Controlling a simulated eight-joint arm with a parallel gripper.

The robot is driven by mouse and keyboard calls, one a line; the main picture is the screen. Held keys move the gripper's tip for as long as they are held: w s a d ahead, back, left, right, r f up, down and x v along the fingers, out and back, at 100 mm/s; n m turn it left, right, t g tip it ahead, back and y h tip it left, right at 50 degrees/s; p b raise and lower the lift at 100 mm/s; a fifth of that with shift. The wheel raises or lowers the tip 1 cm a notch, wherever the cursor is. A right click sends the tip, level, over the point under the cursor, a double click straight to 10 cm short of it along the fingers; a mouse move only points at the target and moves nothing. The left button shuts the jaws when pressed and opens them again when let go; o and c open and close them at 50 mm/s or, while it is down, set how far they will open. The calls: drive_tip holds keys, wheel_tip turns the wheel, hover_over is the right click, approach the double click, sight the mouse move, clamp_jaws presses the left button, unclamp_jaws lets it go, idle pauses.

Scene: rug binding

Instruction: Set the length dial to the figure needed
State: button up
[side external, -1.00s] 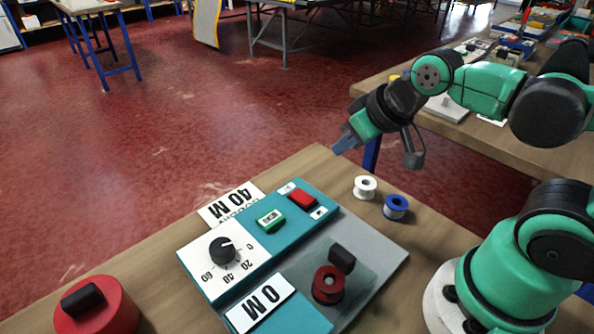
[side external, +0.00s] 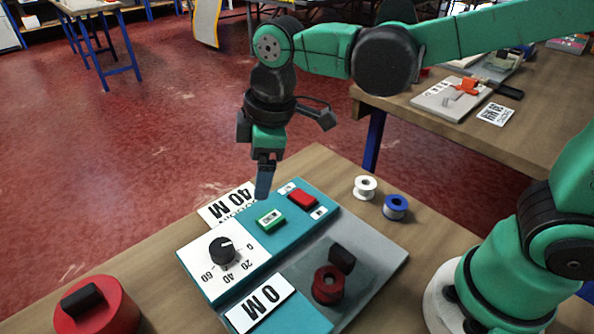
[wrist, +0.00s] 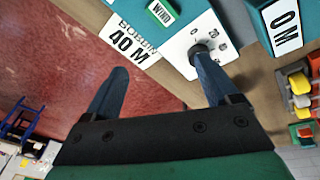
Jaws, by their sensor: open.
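The length dial is a black knob (side external: 222,250) on a white plate (side external: 200,279) marked 0, 20, 40 and 60; its white pointer mark appears turned toward 0. In the wrist view the knob (wrist: 200,46) shows just past the tip of the right finger, partly hidden. My gripper (side external: 263,192) is open and empty, pointing down above the machine's back edge near the card, apart from the knob. It also shows in the wrist view (wrist: 160,64).
A green WIND button (side external: 270,219) and a red button (side external: 302,199) sit on the machine. A white spool (side external: 364,188) and a blue spool (side external: 396,207) stand right; a large red knobbed drum (side external: 98,312) is left.

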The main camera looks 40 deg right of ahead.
sight(221, 246)
drive_tip(key=a+f+n, duration=0.1)
drive_tip(key=a+n, duration=0.1)
drive_tip(key=a+f+n+g, duration=0.1)
drive_tip(key=a+n, duration=0.1)
drive_tip(key=a, duration=0.1)
drive_tip(key=a+f+n+g, duration=0.1)
drive_tip(key=a+f+n, duration=0.1)
drive_tip(key=shift+w+a+h, duration=0.2)
drive_tip(key=shift+a+h, duration=0.2)
drive_tip(key=shift+a+f+n, duration=0.2)
drive_tip(key=shift+n, duration=0.1)
drive_tip(key=shift+f, duration=2.75)
clamp_jaws()
